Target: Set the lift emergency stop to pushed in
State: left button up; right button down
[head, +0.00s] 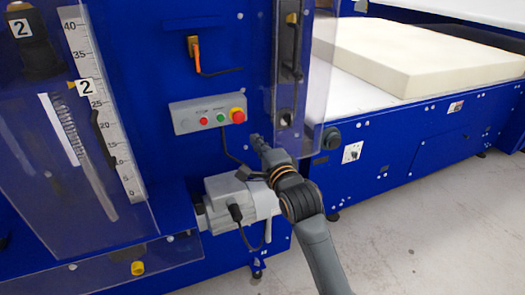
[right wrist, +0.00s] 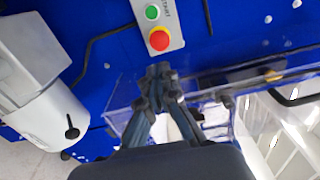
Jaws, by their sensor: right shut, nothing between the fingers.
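The lift emergency stop is a red mushroom button on a yellow base (head: 237,115), at the right end of a grey control box (head: 185,117) on the blue machine. It also shows in the right wrist view (right wrist: 159,39), just beyond my fingertips. Whether it is pushed in or out I cannot tell. My right gripper (head: 256,140) is shut and empty, below and to the right of the button, apart from it. In the right wrist view the closed fingertips (right wrist: 160,72) point toward the button. My left gripper is not in view.
A red and a green button (head: 220,117) sit left of the stop. A grey motor (head: 240,200) juts out below the box. A clear guard panel (head: 318,80) stands to the right. A foam block (head: 420,55) lies on the table farther right.

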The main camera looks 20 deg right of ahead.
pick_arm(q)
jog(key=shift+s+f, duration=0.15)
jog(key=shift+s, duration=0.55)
pick_arm(e)
jog(key=shift+s, duration=1.55)
